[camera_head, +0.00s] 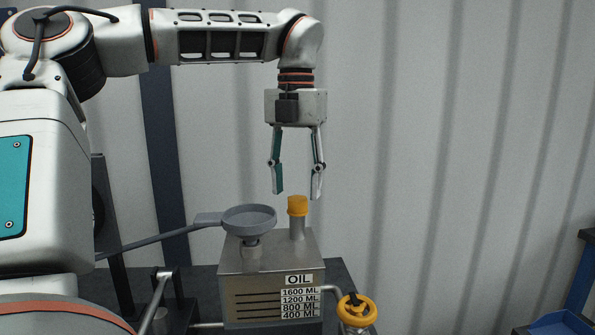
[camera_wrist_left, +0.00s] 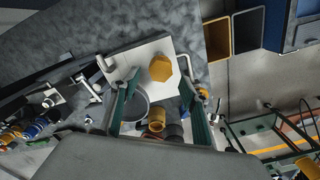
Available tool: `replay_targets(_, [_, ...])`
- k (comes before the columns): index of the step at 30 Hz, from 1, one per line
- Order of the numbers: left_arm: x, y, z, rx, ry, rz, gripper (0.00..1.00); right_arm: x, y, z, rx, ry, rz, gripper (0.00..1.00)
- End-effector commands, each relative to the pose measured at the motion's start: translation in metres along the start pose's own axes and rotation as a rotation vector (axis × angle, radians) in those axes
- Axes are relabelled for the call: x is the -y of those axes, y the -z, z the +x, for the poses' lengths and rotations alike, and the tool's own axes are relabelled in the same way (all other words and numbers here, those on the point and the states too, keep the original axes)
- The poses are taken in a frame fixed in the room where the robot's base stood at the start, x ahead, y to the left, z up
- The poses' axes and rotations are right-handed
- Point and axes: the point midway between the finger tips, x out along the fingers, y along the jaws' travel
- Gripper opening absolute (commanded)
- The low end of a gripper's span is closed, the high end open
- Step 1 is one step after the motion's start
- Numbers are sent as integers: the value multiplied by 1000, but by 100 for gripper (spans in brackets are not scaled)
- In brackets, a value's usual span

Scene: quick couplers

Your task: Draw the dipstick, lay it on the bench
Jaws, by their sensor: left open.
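An orange cap, apparently the dipstick's grip (camera_head: 297,205), sits on a grey neck on top of the metal oil tank (camera_head: 240,262). The stick itself is hidden inside. My left gripper (camera_head: 297,195) points straight down above it, open and empty, with its fingertips around the height of the cap's top. In the left wrist view the six-sided orange cap (camera_wrist_left: 160,68) shows near and between the tips of the open fingers (camera_wrist_left: 160,80). I cannot tell whether they touch it. The bench top (camera_head: 343,275) is dark and mottled. My right gripper is not in view.
A grey funnel (camera_head: 249,218) with a long handle stands on the tank, left of the cap and close to the fingers. A yellow handwheel (camera_head: 357,309) is on a pipe at the tank's right. In the wrist view, bare bench (camera_wrist_left: 110,32) lies beyond the tank.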

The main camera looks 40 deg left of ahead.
Motion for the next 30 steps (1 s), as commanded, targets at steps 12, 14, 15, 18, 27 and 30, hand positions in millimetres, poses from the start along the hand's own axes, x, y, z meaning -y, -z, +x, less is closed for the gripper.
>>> replay_targets(12, [0, 0, 51, -2, 1, 0, 45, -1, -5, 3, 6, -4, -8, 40])
replay_targets(14, [0, 0, 53, -2, 1, -1, 45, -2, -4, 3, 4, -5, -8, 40])
replay_targets(15, [0, 0, 53, -1, 1, -1, 45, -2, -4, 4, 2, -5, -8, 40])
replay_targets(18, [0, 0, 54, -1, 0, -1, 45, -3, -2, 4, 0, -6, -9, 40])
replay_targets(27, [0, 0, 53, 0, 0, -1, 3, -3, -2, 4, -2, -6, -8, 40])
replay_targets(30, [0, 0, 53, 0, 0, -1, 22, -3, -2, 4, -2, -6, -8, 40])
